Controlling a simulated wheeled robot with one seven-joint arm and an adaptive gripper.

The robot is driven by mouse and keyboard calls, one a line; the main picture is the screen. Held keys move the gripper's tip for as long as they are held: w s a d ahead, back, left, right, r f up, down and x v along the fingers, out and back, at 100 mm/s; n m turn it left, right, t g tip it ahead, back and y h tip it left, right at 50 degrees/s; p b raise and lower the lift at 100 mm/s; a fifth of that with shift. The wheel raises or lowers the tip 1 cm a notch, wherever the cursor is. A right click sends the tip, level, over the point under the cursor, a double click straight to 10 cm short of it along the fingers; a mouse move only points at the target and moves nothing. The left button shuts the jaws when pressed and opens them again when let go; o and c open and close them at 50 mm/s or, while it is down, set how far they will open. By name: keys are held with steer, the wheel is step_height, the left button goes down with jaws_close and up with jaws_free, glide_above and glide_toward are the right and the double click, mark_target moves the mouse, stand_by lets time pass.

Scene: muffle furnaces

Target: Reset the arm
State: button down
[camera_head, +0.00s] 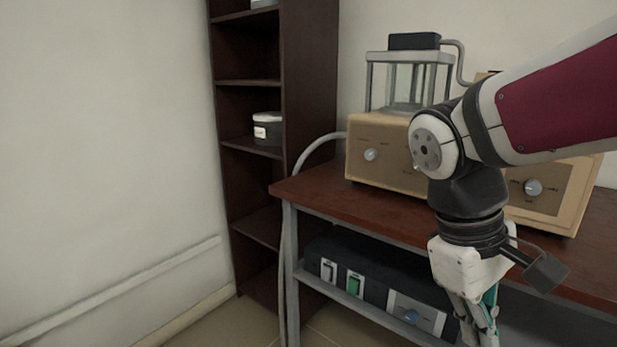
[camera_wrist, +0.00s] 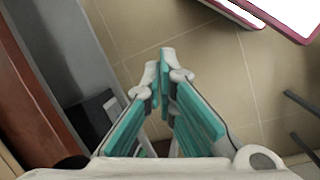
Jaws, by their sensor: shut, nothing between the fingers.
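My gripper (camera_head: 478,318) hangs pointing down at the right of the head view, in front of the bench, with its fingertips cut off by the lower edge. In the wrist view my gripper (camera_wrist: 164,72) shows its teal-padded fingers drawn together at the tips, with nothing between them. Tiled floor lies beyond the fingertips. The arm comes in from the upper right, bends at a joint in front of the furnace units and drops to the gripper.
A brown bench (camera_head: 330,201) carries a tan control box (camera_head: 364,171) with a glass tank (camera_head: 408,84) above. A second tan unit (camera_head: 556,207) stands behind my arm. A dark device (camera_head: 345,262) sits on the lower shelf. A dark bookcase (camera_head: 310,70) stands behind. Floor at left is clear.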

steer(key=s+a+f+m+t+y, duration=0.1)
steer(key=s+m+y, duration=0.15)
steer(key=s, duration=0.45)
steer(key=s+a+m+t+y, duration=0.1)
steer(key=s+m, duration=0.2)
steer(key=s, duration=0.4)
step_height(320, 180, up, 25)
steer(key=t+p, duration=0.3)
steer(key=p, duration=2.1)
steer(key=shift+s+d, duration=0.15)
steer(key=shift+d, duration=0.2)
